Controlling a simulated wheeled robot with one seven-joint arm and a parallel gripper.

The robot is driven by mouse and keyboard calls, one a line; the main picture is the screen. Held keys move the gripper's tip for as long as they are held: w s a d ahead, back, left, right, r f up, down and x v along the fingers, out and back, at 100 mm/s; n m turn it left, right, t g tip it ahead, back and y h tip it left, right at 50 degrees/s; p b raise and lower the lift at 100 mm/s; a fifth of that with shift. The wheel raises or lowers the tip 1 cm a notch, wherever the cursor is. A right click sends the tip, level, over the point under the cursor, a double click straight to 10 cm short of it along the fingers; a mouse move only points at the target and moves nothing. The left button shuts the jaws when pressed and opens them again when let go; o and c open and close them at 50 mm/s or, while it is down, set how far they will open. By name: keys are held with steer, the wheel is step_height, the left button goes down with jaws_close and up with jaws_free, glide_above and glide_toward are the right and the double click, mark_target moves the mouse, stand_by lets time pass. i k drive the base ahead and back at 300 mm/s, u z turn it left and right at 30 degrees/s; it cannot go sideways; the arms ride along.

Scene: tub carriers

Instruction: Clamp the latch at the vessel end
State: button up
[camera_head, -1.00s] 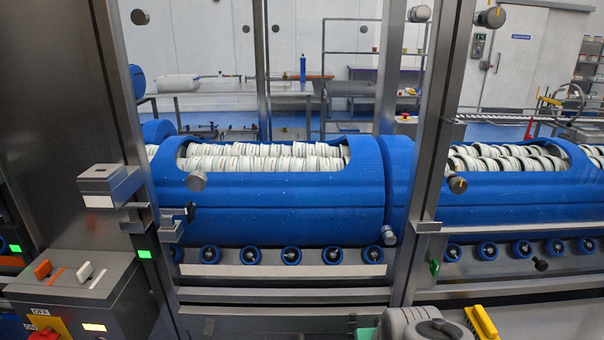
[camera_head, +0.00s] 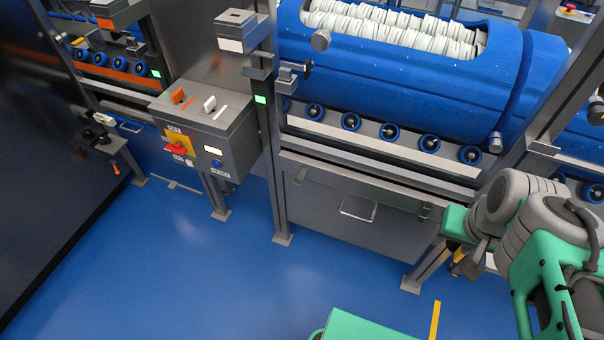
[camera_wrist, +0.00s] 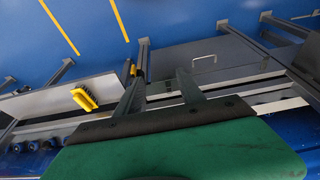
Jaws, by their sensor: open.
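The blue vessel (camera_head: 400,85) lies on rollers behind the frame posts, its open top full of white rings. At its left end, beside the post, is a small grey latch (camera_head: 287,80) with a black knob. I cannot tell from here whether it is clamped. My gripper (camera_wrist: 161,76) is open in the wrist view, with nothing seen between its two dark fingers. It faces the lower frame and the floor, away from the latch. In the head view my arm is at the lower right, and its fingers cannot be made out there.
A control box (camera_head: 205,130) with levers and a red switch stands left of the latch post. A grey panel with a handle (camera_head: 357,213) is below the rollers (camera_head: 350,122). The blue floor (camera_head: 210,275) in front is clear.

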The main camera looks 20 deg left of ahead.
mark_target(302, 172)
steer(key=u, duration=0.75)
steer(key=k, duration=0.3)
steer(key=u, duration=0.45)
steer(key=i, duration=0.5)
